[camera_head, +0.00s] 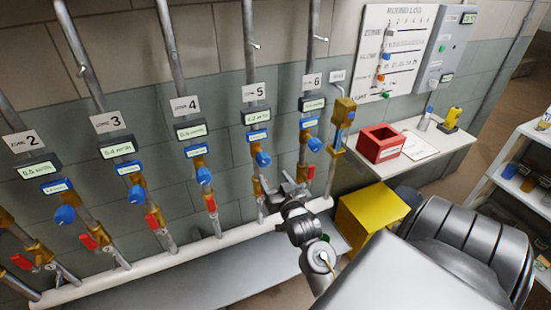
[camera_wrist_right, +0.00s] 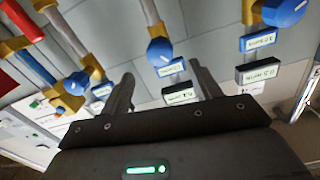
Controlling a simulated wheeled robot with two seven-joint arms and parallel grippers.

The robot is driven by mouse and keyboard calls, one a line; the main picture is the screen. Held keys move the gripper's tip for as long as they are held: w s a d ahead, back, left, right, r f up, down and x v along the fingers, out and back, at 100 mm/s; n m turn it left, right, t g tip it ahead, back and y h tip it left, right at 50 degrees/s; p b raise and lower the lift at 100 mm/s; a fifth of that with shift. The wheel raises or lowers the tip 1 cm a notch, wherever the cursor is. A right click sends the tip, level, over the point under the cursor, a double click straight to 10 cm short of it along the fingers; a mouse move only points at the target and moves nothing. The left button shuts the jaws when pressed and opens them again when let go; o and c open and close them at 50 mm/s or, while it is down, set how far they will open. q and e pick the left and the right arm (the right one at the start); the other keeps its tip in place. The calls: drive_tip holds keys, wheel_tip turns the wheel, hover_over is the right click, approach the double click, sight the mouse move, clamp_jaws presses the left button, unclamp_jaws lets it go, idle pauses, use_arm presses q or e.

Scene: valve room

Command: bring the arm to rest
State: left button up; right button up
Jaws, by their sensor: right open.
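My right arm (camera_head: 312,238) comes in from the lower right in the head view. Its gripper (camera_head: 286,190) is in front of the lower pipes of zones 5 and 6. In the right wrist view my right gripper (camera_wrist_right: 163,85) has its two fingers spread with nothing between them. A blue knob (camera_wrist_right: 160,51) and labels show beyond the fingers, apart from them as far as I can tell. My left gripper is in neither view.
Pipes with blue knobs (camera_head: 204,176) and red levers (camera_head: 210,203) line the wall. A white shelf (camera_head: 446,148) holds a red bin (camera_head: 381,144). A yellow box (camera_head: 366,219) stands below it. A shelf rack (camera_head: 512,185) is at right.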

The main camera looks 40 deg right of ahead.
drive_tip(key=shift+s+a, duration=0.15)
drive_tip(key=shift+s, duration=0.2)
idle(0.3)
drive_tip(key=s+a+f+n+g+y, duration=0.15)
drive_tip(key=a+f, duration=0.25)
drive_tip(key=f, duration=0.9)
drive_tip(key=a+f+n+g+y, duration=0.1)
drive_tip(key=a+f+g+y, duration=0.25)
drive_tip(key=f, duration=1.05)
drive_tip(key=s+a+f+n+g+y, duration=0.1)
drive_tip(key=s+a+f+g, duration=0.15)
drive_tip(key=s+f, duration=0.4)
drive_tip(key=s+a+f+n+g, duration=0.15)
drive_tip(key=s+a+f, duration=0.25)
drive_tip(key=f, duration=0.5)
drive_tip(key=s+f+n+g, duration=0.1)
drive_tip(key=s+f+g, duration=0.2)
drive_tip(key=s, duration=1.2)
drive_tip(key=s+f+n+g, duration=0.2)
drive_tip(key=s+f, duration=0.8)
drive_tip(key=s, duration=0.5)
drive_tip(key=shift+g, duration=0.8)
